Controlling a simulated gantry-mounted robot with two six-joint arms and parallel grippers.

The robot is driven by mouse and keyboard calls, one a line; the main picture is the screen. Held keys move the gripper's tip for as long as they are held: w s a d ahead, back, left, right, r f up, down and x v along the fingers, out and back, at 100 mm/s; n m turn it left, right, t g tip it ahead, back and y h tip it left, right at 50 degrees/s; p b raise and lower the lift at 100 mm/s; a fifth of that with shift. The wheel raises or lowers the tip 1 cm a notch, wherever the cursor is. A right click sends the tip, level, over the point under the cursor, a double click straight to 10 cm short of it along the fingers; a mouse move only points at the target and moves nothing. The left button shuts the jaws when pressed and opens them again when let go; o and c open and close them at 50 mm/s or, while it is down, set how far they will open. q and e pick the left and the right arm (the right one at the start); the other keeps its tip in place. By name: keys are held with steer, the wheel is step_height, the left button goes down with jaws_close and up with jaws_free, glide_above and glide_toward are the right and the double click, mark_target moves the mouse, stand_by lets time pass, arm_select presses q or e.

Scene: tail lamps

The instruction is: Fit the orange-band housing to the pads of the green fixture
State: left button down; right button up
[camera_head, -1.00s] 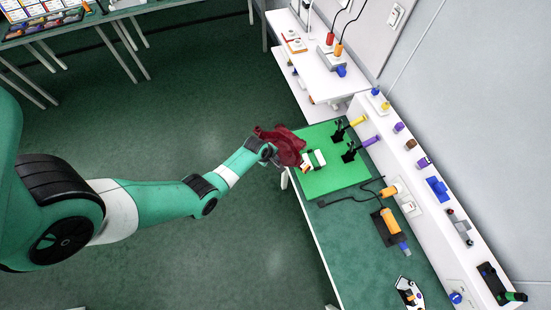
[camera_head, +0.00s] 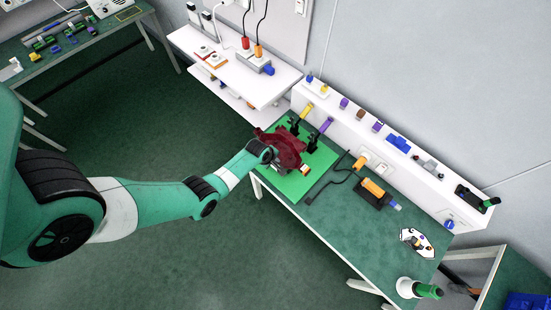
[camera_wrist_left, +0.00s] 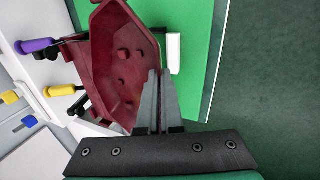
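A dark red housing (camera_head: 286,150) is held over the green fixture board (camera_head: 292,188). A small orange-and-white patch shows at its right end in the head view; I cannot tell whether it is the band. My left gripper (camera_head: 272,156) is at the housing's near side. In the left wrist view, its fingers (camera_wrist_left: 160,108) are closed together at the edge of the hollow housing (camera_wrist_left: 122,62). A white block (camera_wrist_left: 173,53) on the board (camera_wrist_left: 200,30) shows beside it. The housing hides part of the fixture; contact with the pads cannot be told. My right gripper is out of view.
Black clamps with a yellow handle (camera_head: 307,109) and a purple handle (camera_head: 327,124) stand at the board's back. An orange tool (camera_head: 372,188) and black cable lie to the right. A white ledge (camera_head: 408,158) runs behind.

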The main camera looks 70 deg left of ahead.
arm_select(q)
steer(key=shift+f+b, duration=2.5)
steer(key=shift+f, duration=0.25)
steer(key=shift+f, duration=0.15)
steer(key=shift+f+b, duration=1.4)
steer(key=shift+b, duration=0.05)
steer(key=c, duration=1)
jaws_free()
steer(key=p+v, duration=1.1)
steer(key=shift+r, duration=0.35)
